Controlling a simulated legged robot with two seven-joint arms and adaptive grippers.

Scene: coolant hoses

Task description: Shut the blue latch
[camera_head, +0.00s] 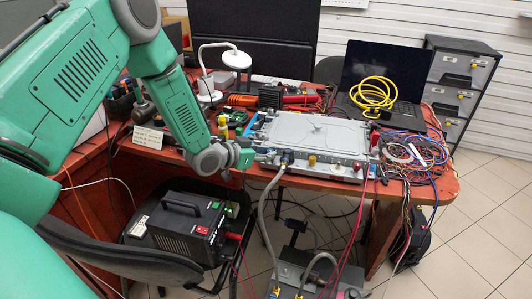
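A flat grey metal box (318,131) lies on the red-topped table. Small blue parts show along its left edge, and one of them (251,124) looks like a blue latch. It is too small to tell whether it is open or shut. My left arm comes in from the left, and its gripper (246,157) is at the table's front edge, beside the box's front left corner. The gripper's fingers are too small to make out, and I cannot tell whether they touch the box. My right gripper is not in view.
Hoses and red cables hang from the box's front. A laptop with a coiled yellow cable (374,93) stands behind right, and tangled wires (408,150) lie at right. A white lamp (236,60) stands behind. A black power unit (185,226) sits below the table edge.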

